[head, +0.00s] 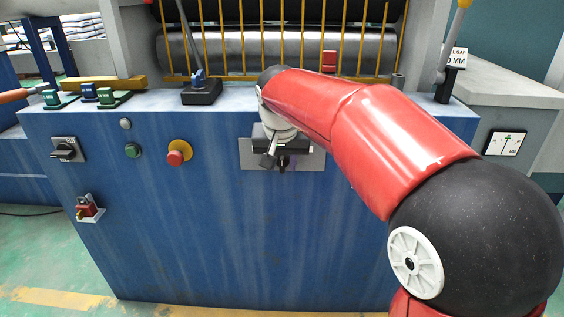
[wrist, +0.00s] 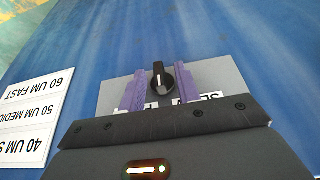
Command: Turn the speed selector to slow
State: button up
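The speed selector is a black knob (wrist: 160,78) with a white pointer line. It sits on a grey plate (wrist: 117,88) in the wrist view. The line points toward the top of that picture. My gripper (wrist: 161,72) is open, with one purple finger on each side of the knob and gaps visible between. In the head view my gripper (head: 284,163) is in front of the grey plate (head: 309,160) on the blue machine front, and the knob is hidden there.
A speed label card (wrist: 30,118) reads fast and medium upside down in the wrist view. Left on the blue panel (head: 220,230) are a red stop button (head: 177,155), a green button (head: 132,150), a rotary switch (head: 66,150) and a red padlock (head: 86,207). A yellow-barred guard (head: 280,40) stands above.

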grip_shut()
dwell(0.3)
jog(key=shift+a+r+h+p, duration=0.15)
jog(key=shift+h+p, duration=0.45)
jog(key=shift+p, duration=0.1)
jog(key=shift+a+n+h+p, duration=0.2)
jog(key=shift+n+h+p, duration=0.2)
jog(key=shift+h+p, duration=0.6)
jog(key=h, duration=0.1)
jog(key=h+p, duration=0.1)
jog(key=h, duration=0.1)
jog(key=n+h, duration=0.1)
jog(key=h, duration=0.1)
jog(key=shift+a+f, duration=0.25)
jog(key=shift+f, duration=0.1)
grip_release()
